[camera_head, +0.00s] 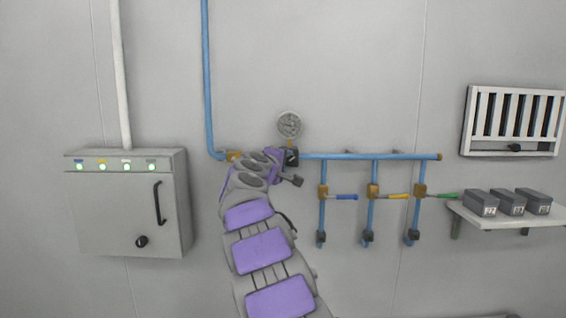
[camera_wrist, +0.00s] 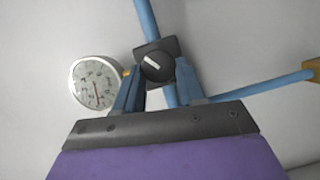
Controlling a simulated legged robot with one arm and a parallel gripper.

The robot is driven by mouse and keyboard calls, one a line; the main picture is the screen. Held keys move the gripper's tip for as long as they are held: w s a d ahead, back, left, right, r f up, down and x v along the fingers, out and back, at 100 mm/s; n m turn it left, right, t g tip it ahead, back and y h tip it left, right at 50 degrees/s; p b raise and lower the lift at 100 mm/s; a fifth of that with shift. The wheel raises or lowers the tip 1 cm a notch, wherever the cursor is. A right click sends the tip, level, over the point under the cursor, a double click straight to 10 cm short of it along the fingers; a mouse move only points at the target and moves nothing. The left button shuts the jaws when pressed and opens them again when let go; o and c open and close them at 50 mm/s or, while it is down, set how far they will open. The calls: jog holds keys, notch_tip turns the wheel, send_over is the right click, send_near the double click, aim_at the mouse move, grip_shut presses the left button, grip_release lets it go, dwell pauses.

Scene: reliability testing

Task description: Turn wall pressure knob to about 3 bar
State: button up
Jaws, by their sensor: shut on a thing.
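The black pressure knob (camera_wrist: 156,65) with a white pointer line sits on the blue wall pipe; it also shows in the head view (camera_head: 292,157). In the wrist view my gripper (camera_wrist: 158,78) has one finger on each side of the knob and is shut on it. The pointer line slants from upper left to lower right. The round white pressure gauge (camera_wrist: 97,84) is left of the knob, tilted in this view, with a red needle pointing down; its numbers are too small to read. In the head view the gauge (camera_head: 290,124) sits just above my gripper (camera_head: 287,160).
A grey cabinet (camera_head: 128,205) with lit green lamps is on the left. Blue (camera_head: 345,197), yellow (camera_head: 396,196) and green (camera_head: 441,195) valve handles are on the right, beside a shelf (camera_head: 510,217) with 3 dark boxes. A slatted vent (camera_head: 512,120) is above the shelf.

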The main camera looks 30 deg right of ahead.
jog(key=m, duration=0.1)
jog(key=m+y, duration=0.1)
jog(key=m, duration=0.1)
jog(key=shift+s+d+y, duration=0.1)
jog(key=shift+d+y, duration=0.15)
jog(key=shift+y, duration=0.05)
jog(key=shift+f+m+y, duration=0.15)
jog(key=shift+m+y, duration=0.15)
jog(key=shift+m, duration=0.2)
jog(key=shift+f, duration=0.1)
jog(key=o, duration=0.7)
jog(key=shift+s, duration=0.1)
jog(key=o, duration=0.4)
jog(key=shift+d+r, duration=0.15)
jog(key=shift+r, duration=0.05)
jog(key=shift+c, duration=0.2)
jog(key=shift+r, duration=0.1)
jog(key=b+v, duration=0.3)
jog(key=v, duration=1.4)
jog(key=shift+w+a, duration=0.2)
jog(key=shift+a, duration=0.05)
jog(key=shift+r, duration=0.1)
